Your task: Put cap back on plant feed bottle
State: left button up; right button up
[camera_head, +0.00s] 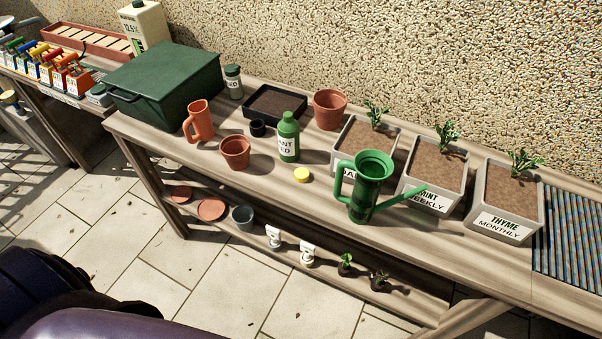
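The plant feed bottle (288,140), green with a white label, stands upright near the middle of the wooden bench. Its top looks green; I cannot tell at this size whether that is a bare neck. A small round yellow piece (301,175) lies on the bench in front of the bottle, apart from it, and looks like a cap. A small black cup-like piece (257,128) stands to the bottle's left. I cannot be sure which piece is the cap. Neither of my grippers shows in the head view.
A green watering can (365,185) stands right of the yellow piece, its spout pointing right. Terracotta pots (235,153) (330,108), an orange jug (199,120), a black soil tray (275,103) and labelled planters (508,205) surround the bottle. The bench front below the yellow piece is clear.

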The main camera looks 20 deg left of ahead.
aim_at(288, 128)
jog(key=j+z, duration=0.2)
jog(key=z, duration=0.45)
jog(key=j+z, duration=0.15)
jog(key=j, duration=0.25)
jog(key=k+j+z, duration=0.15)
jog(key=j, duration=0.2)
jog(key=j+z, duration=0.15)
jog(key=j, duration=0.2)
jog(key=k+j+z, duration=0.2)
jog(key=j, duration=0.4)
jog(key=k+j, duration=0.15)
jog(key=j, duration=0.1)
